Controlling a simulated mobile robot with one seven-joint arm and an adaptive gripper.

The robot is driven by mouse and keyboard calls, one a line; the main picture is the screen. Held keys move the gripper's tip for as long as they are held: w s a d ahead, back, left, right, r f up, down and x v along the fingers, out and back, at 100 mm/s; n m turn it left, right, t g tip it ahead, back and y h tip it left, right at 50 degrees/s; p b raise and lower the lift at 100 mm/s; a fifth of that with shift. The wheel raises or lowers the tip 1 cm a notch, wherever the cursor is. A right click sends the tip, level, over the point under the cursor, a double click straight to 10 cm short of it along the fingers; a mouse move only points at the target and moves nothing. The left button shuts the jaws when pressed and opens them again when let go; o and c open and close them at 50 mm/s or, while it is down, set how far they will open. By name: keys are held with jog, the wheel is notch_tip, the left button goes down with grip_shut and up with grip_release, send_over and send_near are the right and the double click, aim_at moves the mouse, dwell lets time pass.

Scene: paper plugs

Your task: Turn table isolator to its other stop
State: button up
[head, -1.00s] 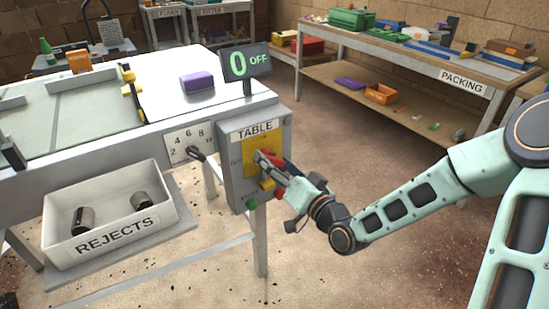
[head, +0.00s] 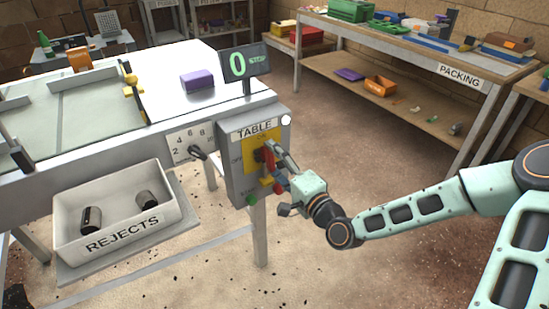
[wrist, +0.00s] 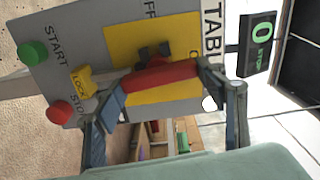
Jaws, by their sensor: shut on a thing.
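The table isolator is a red handle (wrist: 158,76) on a yellow plate (wrist: 185,45), on the grey box labelled TABLE (head: 234,190). In the wrist view, which shows the box turned sideways, the handle lies along the box's up-down direction, in line with the ON side. OFF is at the plate's left in the head view. My gripper (wrist: 165,92) is shut on the handle, with one finger at each end of it. In the head view, my gripper (head: 270,160) hides part of the handle. The display (head: 246,63) above reads 0 STOP.
A green START button (wrist: 32,53), a red STOP button (wrist: 59,112) and a yellow LOCK tab (wrist: 80,83) sit beside the plate. A white lamp (head: 286,120) glows on the box. A dial (head: 194,152) and the REJECTS bin (head: 122,238) are to the left.

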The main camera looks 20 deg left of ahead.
jog(key=shift+m, duration=0.6)
jog(key=o, duration=1.2)
jog(key=shift+c, duration=0.2)
jog(key=v, duration=0.7)
jog(key=shift+s+d, duration=0.2)
jog(key=shift+f, duration=0.1)
